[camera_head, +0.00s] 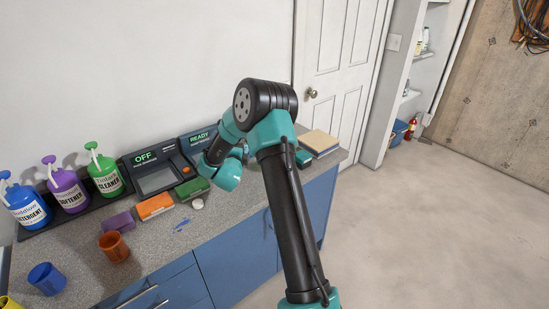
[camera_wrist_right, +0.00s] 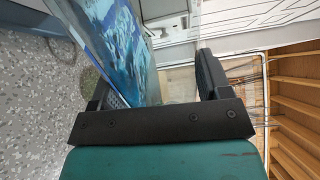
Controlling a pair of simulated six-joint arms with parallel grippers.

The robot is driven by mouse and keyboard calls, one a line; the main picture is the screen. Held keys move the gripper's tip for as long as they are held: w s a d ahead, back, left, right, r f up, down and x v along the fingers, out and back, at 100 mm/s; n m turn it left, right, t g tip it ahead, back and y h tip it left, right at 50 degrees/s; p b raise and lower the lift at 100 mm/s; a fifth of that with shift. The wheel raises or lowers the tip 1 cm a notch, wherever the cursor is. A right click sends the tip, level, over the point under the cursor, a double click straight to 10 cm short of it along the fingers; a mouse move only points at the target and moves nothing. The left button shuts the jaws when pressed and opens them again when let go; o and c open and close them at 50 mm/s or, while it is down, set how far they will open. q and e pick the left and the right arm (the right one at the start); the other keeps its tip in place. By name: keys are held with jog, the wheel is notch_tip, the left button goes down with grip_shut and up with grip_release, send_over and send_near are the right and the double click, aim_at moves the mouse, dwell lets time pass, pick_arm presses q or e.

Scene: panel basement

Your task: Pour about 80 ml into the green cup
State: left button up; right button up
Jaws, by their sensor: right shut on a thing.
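No green cup shows in either view. An orange-brown cup (camera_head: 114,246) and a blue cup (camera_head: 46,279) stand on the counter at the lower left, and a yellow cup (camera_head: 10,302) is cut off by the corner. My right gripper (camera_wrist_right: 157,78) is shut on a flat-faced thing with a blue patterned surface (camera_wrist_right: 122,45), tilted between the fingers; I cannot tell what it is. In the head view my right arm hides this gripper and its load. My left gripper is not in view.
Blue (camera_head: 28,208), purple (camera_head: 70,194) and green (camera_head: 106,178) pump jugs stand at the back left. Machines reading OFF (camera_head: 158,178) and READY (camera_head: 200,140) sit beside them. Purple (camera_head: 118,222), orange (camera_head: 155,206) and green (camera_head: 192,188) blocks lie in front. The counter's front strip is mostly clear.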

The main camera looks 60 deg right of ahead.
jog(key=shift+r, duration=0.1)
jog(key=shift+w+a+r, duration=0.15)
jog(key=shift+w, duration=0.15)
dwell(0.8)
jog(key=shift+r+m, duration=0.35)
jog(key=shift+m, duration=0.15)
dwell(1.7)
jog(key=shift+f, duration=0.1)
